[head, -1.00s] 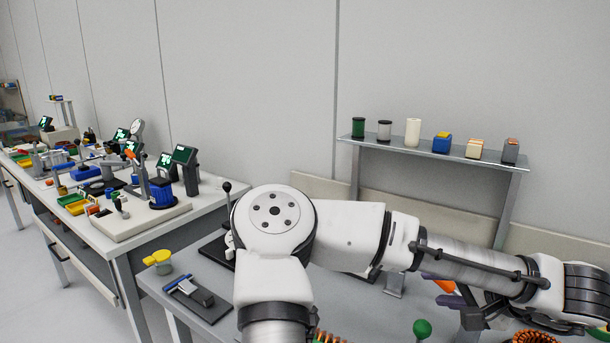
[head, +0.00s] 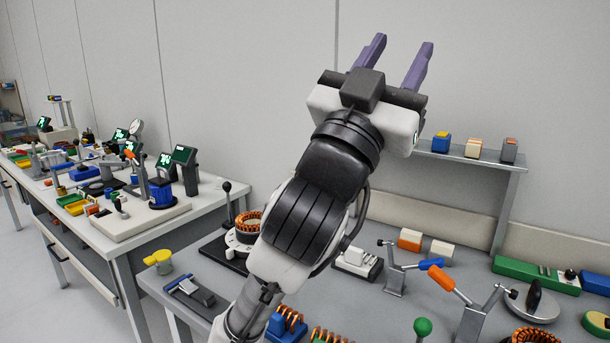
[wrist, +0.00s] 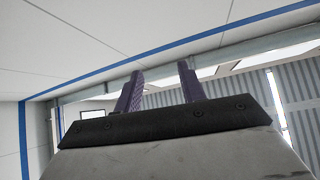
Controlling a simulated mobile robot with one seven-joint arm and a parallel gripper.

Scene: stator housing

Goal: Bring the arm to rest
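My gripper (head: 398,64) is raised high above the bench in the head view, in front of the back wall. Its two purple fingers point up and stand apart with nothing between them. In the wrist view my gripper (wrist: 160,88) also shows its two fingers apart and empty, with the ceiling and upper walls behind. My arm rises from the bottom middle of the head view and hides part of the bench and the left part of the shelf.
A shelf (head: 480,160) at the back holds small blocks. A second bench (head: 135,250) with several instruments stands at the left. The air around my gripper looks clear.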

